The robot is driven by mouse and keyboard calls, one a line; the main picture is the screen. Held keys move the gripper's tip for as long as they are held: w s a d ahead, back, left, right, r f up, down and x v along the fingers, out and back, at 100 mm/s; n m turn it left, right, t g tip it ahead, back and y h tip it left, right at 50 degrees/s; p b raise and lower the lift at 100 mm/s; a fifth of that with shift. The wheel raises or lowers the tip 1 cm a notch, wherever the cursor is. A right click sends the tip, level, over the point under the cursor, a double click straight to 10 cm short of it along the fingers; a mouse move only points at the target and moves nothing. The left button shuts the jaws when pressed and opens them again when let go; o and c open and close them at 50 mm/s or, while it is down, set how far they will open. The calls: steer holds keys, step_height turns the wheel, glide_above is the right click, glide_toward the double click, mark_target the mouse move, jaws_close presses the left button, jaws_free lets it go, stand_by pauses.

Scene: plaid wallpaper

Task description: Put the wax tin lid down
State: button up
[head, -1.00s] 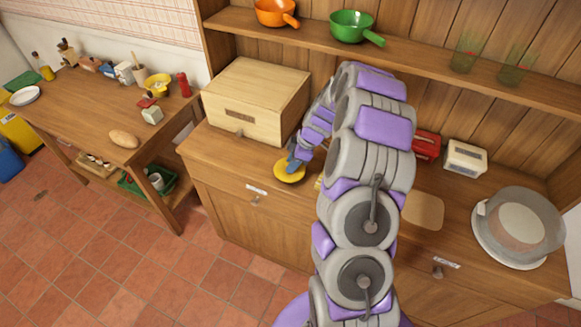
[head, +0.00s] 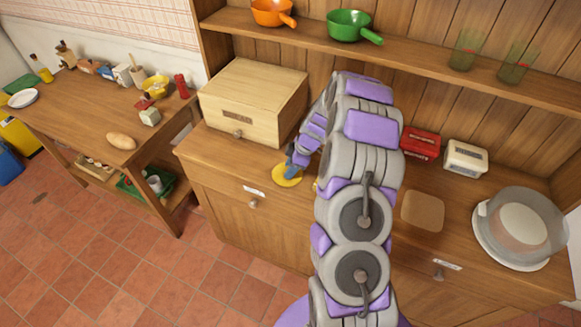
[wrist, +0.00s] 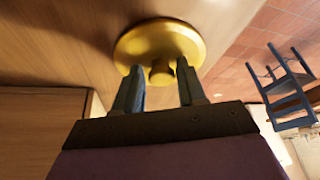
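The wax tin lid (head: 284,180) is a round golden-yellow disc lying on the wooden counter, near its front edge and in front of the pale wooden box. In the wrist view the lid (wrist: 135,45) shows its small central knob (wrist: 161,74). My gripper (wrist: 160,76) is open, with one blue-grey finger on each side of the knob and gaps visible between. In the head view my gripper (head: 291,170) is directly over the lid. A small yellow thing (head: 317,185) is mostly hidden behind my arm.
The pale box (head: 255,100) stands behind the lid. Right of my arm are a red box (head: 420,144), a white toaster-like thing (head: 466,157), a cutting board (head: 422,211) and a covered dish (head: 518,230). A shelf (head: 420,48) runs above.

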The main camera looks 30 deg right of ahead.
steer(key=shift+o, duration=1.4)
steer(key=shift+a, duration=0.2)
steer(key=shift+a+r, duration=0.1)
steer(key=shift+a, duration=0.05)
steer(key=p+v, duration=0.2)
steer(key=v, duration=1)
steer(key=s+a+r+m+g, duration=0.1)
steer(key=s+a+r+m, duration=0.1)
steer(key=s+a+r, duration=0.55)
steer(key=s+a+r+m+g, duration=0.15)
steer(key=s+a+r, duration=0.35)
steer(key=a, duration=0.5)
steer(key=s+a+r+m+g+h, duration=0.1)
steer(key=s+m, duration=0.3)
steer(key=s, duration=0.8)
steer(key=s+a+r+m+h, duration=0.1)
steer(key=s+a+m+h, duration=0.1)
steer(key=s, duration=1)
steer(key=shift+s+a+r+m+g+h, duration=0.2)
steer(key=shift+s+a+m+g+h, duration=0.25)
steer(key=shift+m, duration=0.7)
